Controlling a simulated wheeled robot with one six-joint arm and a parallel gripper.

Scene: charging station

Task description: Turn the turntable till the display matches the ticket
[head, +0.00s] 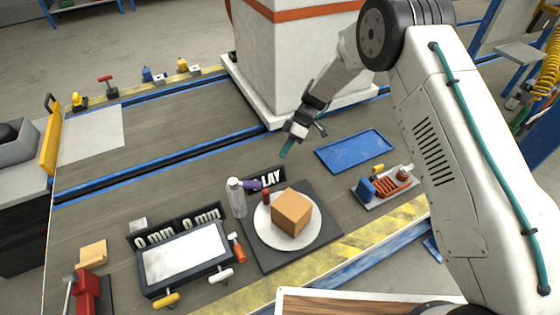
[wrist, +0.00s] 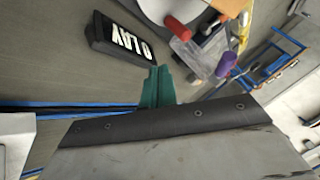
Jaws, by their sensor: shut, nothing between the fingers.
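The turntable (head: 266,235) is a round white disc on a dark square base, with a plain brown box (head: 291,212) on it. A small red peg (head: 266,196) stands at its back edge; a red part also shows in the wrist view (wrist: 178,27). Behind it is the dark display (head: 264,179), its white letters partly hidden in the head view. The display shows tilted in the wrist view (wrist: 122,40). I cannot make out a ticket. My gripper (head: 286,148) is shut and empty, with teal fingertips above the bench behind the display; the fingertips show in the wrist view (wrist: 158,86).
A blue tray (head: 355,151) and small fixture (head: 385,187) are right.

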